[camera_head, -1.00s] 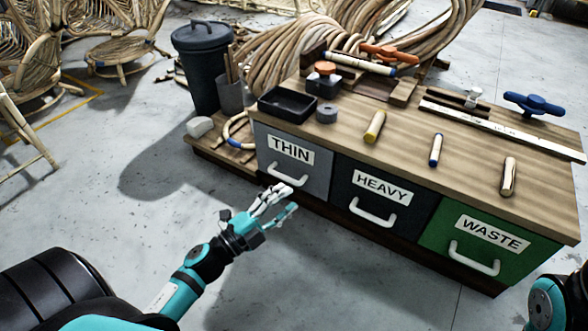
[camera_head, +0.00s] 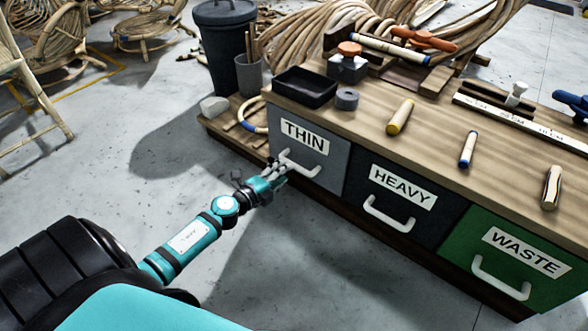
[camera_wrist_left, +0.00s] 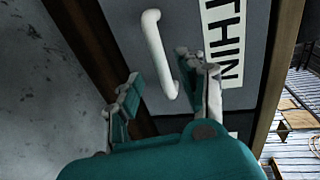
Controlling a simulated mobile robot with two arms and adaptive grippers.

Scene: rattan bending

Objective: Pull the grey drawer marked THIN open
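The grey drawer (camera_head: 327,178) marked THIN is the leftmost of the three in the bench front, and it is shut. Its white handle (camera_head: 312,170) shows in the head view and in the left wrist view (camera_wrist_left: 158,50). My left gripper (camera_head: 277,170) is at the left end of this handle. In the left wrist view the fingers of my left gripper (camera_wrist_left: 158,75) are spread apart, with the near part of the handle seen between them. I cannot tell whether they touch it. My right gripper is out of view.
A dark HEAVY drawer (camera_head: 370,180) and a green WASTE drawer (camera_head: 470,235) sit to the right, both shut. The bench top (camera_head: 430,140) holds a black tray (camera_head: 304,88), a grey ring and several rods. The floor in front is clear.

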